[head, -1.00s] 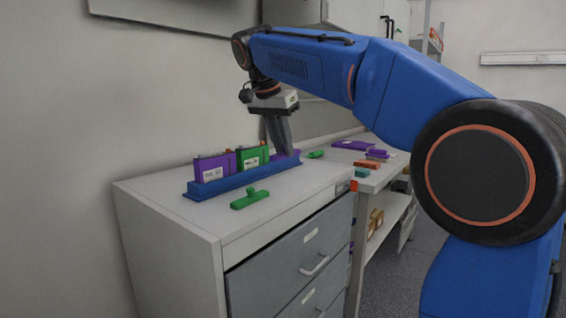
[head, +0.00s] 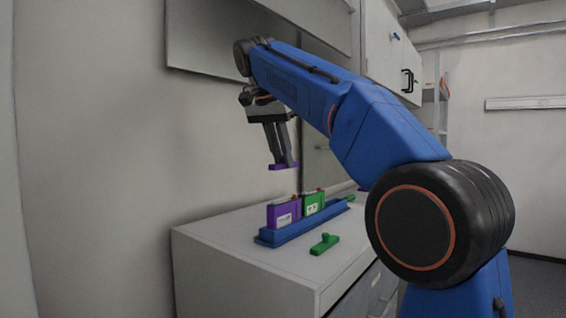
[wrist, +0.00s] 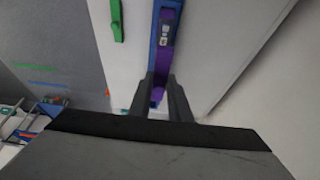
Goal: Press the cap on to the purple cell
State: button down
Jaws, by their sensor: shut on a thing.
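The purple cell (head: 284,214) stands upright in the blue rack (head: 268,238) on the cabinet top, with a white label on its side. My gripper (head: 283,164) is shut on a purple cap (head: 278,167) and holds it in the air, above and apart from the cell. In the wrist view my gripper (wrist: 161,82) has the purple cap (wrist: 157,96) between its fingers, largely hidden by them. The rack (wrist: 156,45) runs away beyond the fingertips there.
A green cell (head: 314,203) stands in the rack beside the purple cell. A green cap (head: 324,243) lies on the cabinet top (head: 225,238) in front of the rack, and another green piece (head: 350,197) lies behind. A wall is close behind the cabinet.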

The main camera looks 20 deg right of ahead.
jog(key=shift+f, duration=3.6)
jog(key=shift+f, duration=0.6)
jog(key=c, duration=1.6)
grip_release()
jog(key=shift+o, duration=0.8)
jog(key=o, duration=0.4)
jog(key=shift+c, duration=0.2)
jog(key=shift+r, duration=0.1)
jog(key=shift+r, duration=3.4)
